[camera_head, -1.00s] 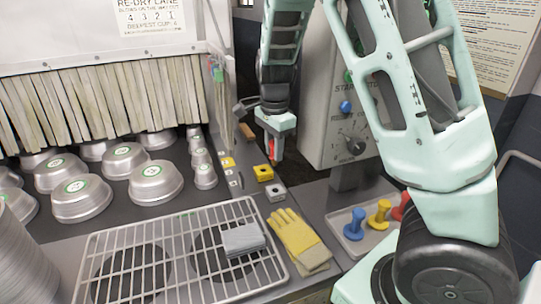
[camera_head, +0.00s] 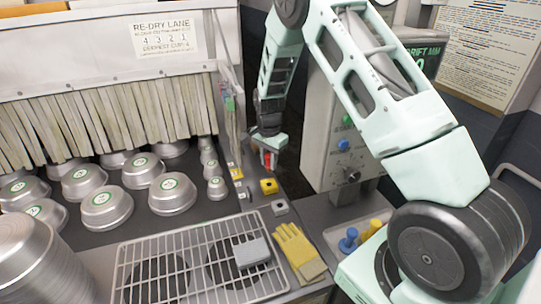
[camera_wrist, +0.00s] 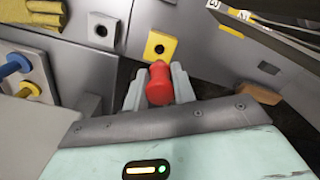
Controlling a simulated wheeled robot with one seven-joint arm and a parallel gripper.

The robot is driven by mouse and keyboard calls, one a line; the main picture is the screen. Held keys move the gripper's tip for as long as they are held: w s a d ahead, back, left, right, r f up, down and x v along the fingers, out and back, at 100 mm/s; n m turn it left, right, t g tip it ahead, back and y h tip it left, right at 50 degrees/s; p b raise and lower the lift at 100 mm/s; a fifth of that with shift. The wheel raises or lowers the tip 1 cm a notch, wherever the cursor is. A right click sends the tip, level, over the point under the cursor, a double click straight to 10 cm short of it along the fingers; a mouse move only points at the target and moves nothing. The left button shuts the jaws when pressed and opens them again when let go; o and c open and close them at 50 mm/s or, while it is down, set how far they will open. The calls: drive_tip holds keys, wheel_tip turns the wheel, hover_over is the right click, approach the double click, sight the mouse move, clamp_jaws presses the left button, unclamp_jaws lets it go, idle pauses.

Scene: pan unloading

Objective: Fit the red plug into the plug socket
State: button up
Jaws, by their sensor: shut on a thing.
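My gripper (camera_head: 268,154) is shut on the red plug (camera_head: 267,160) and holds it above the counter at the machine's right end. In the wrist view the red plug (camera_wrist: 159,84) sits between the two grey fingers, its rounded end showing. I cannot tell which block is the plug socket.
A tray (camera_head: 335,238) at right holds a blue peg (camera_head: 348,240) and a yellow peg (camera_head: 371,230). Yellow gloves (camera_head: 298,250) and a wire rack (camera_head: 150,245) with a grey sponge (camera_head: 252,252) lie in front. Metal bowls (camera_head: 106,208) stand left. The control box (camera_head: 345,140) is close to the right.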

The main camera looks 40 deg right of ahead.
drive_tip(key=shift+f, duration=0.25)
drive_tip(key=shift+f+b, duration=1.35)
drive_tip(key=shift+f, duration=0.5)
drive_tip(key=shift+f+b, duration=1.1)
drive_tip(key=shift+f, duration=0.55)
drive_tip(key=o, duration=1.1)
drive_tip(key=shift+r, duration=0.1)
wheel_tip(320, 180, up, 17)
drive_tip(key=b, duration=0.4)
drive_tip(key=shift+s+r, duration=0.1)
drive_tip(key=shift+r, duration=0.05)
